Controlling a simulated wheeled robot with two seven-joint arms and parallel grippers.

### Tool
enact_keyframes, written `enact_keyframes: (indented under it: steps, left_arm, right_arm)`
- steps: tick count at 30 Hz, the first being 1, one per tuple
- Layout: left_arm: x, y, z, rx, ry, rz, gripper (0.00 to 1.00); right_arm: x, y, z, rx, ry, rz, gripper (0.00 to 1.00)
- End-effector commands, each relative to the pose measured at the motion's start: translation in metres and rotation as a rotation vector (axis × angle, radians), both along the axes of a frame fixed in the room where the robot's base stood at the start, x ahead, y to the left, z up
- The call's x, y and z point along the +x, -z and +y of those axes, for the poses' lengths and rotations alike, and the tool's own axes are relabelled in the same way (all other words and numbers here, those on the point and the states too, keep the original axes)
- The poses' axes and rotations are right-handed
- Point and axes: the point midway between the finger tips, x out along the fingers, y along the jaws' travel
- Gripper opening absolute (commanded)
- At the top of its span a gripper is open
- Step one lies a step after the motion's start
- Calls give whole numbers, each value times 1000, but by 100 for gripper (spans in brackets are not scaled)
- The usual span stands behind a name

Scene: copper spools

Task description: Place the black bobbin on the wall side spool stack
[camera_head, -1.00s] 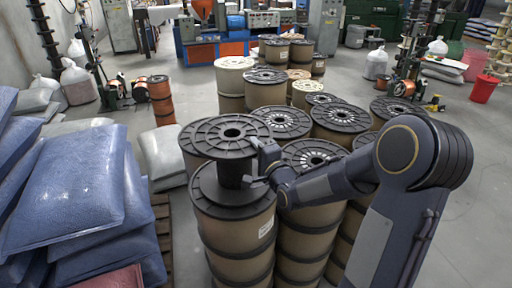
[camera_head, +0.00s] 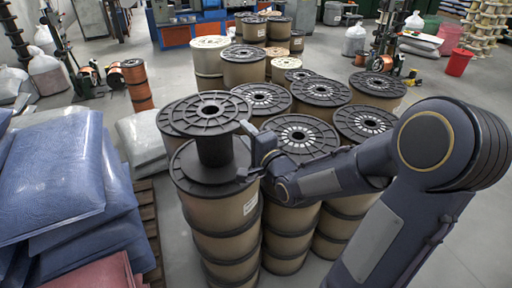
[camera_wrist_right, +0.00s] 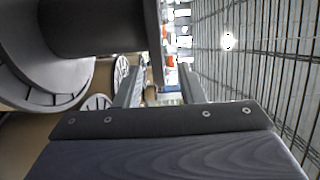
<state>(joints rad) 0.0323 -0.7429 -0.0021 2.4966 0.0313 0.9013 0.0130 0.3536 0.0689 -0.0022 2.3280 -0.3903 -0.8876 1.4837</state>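The black bobbin (camera_head: 214,150) stands upright on top of the nearest spool stack (camera_head: 222,209), with its wide upper flange level. Its dark core also shows in the wrist view (camera_wrist_right: 92,25). My right gripper (camera_head: 247,150) is at the bobbin's right side, just below the upper flange's edge. In the wrist view its two fingers (camera_wrist_right: 160,78) are apart, with the flange's thin edge between them and a gap on the right. My left gripper is not in view.
More spool stacks (camera_head: 303,92) crowd behind and to the right. Blue sacks (camera_head: 60,175) are piled on a pallet (camera_head: 147,225) at left. A grey sack (camera_head: 141,138) lies behind the pallet. Open floor is at the right.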

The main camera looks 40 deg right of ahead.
Motion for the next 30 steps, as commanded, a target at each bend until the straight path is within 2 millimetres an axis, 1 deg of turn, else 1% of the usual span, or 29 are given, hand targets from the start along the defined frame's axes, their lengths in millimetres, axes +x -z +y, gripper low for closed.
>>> enact_keyframes:
  steps: [1, 6, 9, 15, 17, 20, 23, 25, 26, 27, 29, 30]
  left_arm:
    - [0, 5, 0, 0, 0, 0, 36]
    - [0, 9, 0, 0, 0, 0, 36]
    - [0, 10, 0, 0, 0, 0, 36]
    - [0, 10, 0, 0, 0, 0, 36]
    - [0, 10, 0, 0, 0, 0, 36]
    - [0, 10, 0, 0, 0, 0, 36]
    - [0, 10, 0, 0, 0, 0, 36]
    - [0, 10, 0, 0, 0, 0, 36]
    - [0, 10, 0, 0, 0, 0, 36]
    - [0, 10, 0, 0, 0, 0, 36]
    - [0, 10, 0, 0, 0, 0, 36]
    - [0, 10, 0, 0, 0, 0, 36]
  right_arm:
    - [-12, 1, 0, -2, 3, -3, 35]
    - [-38, 0, 1, -2, 2, -2, 35]
    - [-47, 0, 3, -1, 1, 0, 35]
    - [-52, 0, 3, -18, 3, 14, 35]
    - [-54, 3, 4, -60, 6, 52, 35]
    - [-63, 11, 8, -193, 2, 174, 35]
    - [-84, 25, 19, -379, -55, 356, 35]
    - [-106, 37, 31, -512, -146, 486, 35]
    - [-117, 42, 38, -567, -198, 536, 35]
    - [-132, 48, 48, -635, -275, 593, 35]
    - [-156, 56, 64, -730, -407, 659, 35]
    - [-171, 60, 74, -787, -497, 689, 35]
